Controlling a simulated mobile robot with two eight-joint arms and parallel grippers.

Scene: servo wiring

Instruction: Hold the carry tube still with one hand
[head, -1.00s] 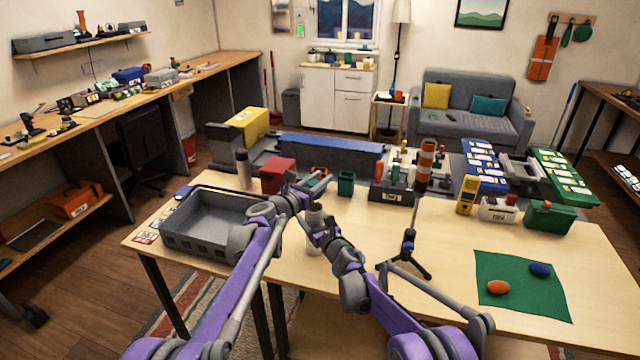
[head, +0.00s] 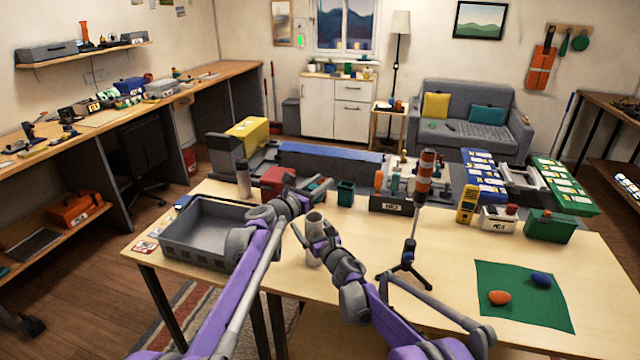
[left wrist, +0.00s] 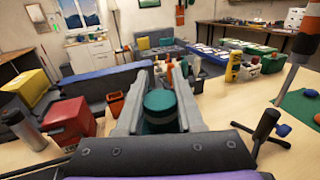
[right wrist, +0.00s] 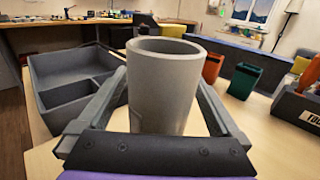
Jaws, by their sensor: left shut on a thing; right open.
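The grey carry tube (right wrist: 165,85), open at the top, stands upright on the table in the right wrist view. It also shows in the head view (head: 314,254). My right gripper (head: 316,238) is open, with its fingers on either side of the tube; whether they touch it I cannot tell. My left gripper (left wrist: 160,95) is shut on a dark teal round cap-like piece (left wrist: 159,103), held above the table. In the head view my left gripper (head: 305,190) is behind and slightly left of the tube, and the cap-like piece is hard to make out.
A grey tray (head: 190,250) stands on the left of the table. A black tripod (head: 408,265) stands right of my right gripper. A green mat (head: 520,310) lies at right with an orange and a blue piece. Bins and boxes line the back.

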